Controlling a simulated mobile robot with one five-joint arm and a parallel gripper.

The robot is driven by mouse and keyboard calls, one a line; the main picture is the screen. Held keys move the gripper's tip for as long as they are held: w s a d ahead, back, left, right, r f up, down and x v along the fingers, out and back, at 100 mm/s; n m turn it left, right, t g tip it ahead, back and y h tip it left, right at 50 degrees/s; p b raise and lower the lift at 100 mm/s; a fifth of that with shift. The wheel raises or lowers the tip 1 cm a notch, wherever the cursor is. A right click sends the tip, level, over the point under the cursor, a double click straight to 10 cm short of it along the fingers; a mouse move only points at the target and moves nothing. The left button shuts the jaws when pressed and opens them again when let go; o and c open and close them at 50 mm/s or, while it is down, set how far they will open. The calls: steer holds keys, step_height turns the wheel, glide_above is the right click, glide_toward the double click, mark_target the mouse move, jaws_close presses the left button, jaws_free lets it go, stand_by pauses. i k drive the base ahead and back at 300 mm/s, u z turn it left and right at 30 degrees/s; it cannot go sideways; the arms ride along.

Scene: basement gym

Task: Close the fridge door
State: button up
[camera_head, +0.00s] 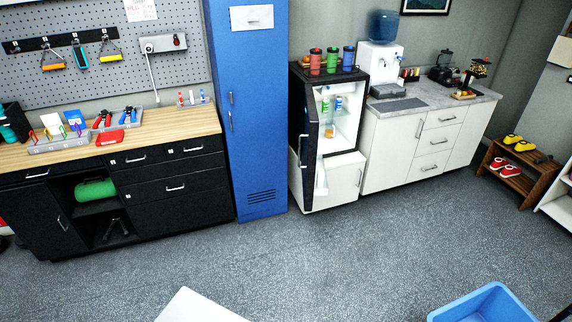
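The small black fridge (354,90) stands on a white cabinet between the blue locker and the white counter. Its door (306,142) is open, swung out towards me on the left side, and I see it nearly edge-on. The lit white interior (346,125) shows, with several bottles and cans on its shelves. A white piece on the door's inner side (322,178) hangs low in front of the cabinet. My gripper is not in view.
The blue locker (258,110) stands just left of the fridge. Colored tumblers (332,61) stand on the fridge top. The grey floor (340,255) in front is clear. A blue bin (485,304) is at the lower right, and a white surface (197,306) at the bottom.

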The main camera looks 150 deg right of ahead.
mark_target(311, 160)
steer(key=z, duration=0.1)
steer(key=i, duration=0.1)
steer(key=z, duration=5.4)
steer(key=i, duration=1.7)
steer(key=z, duration=0.05)
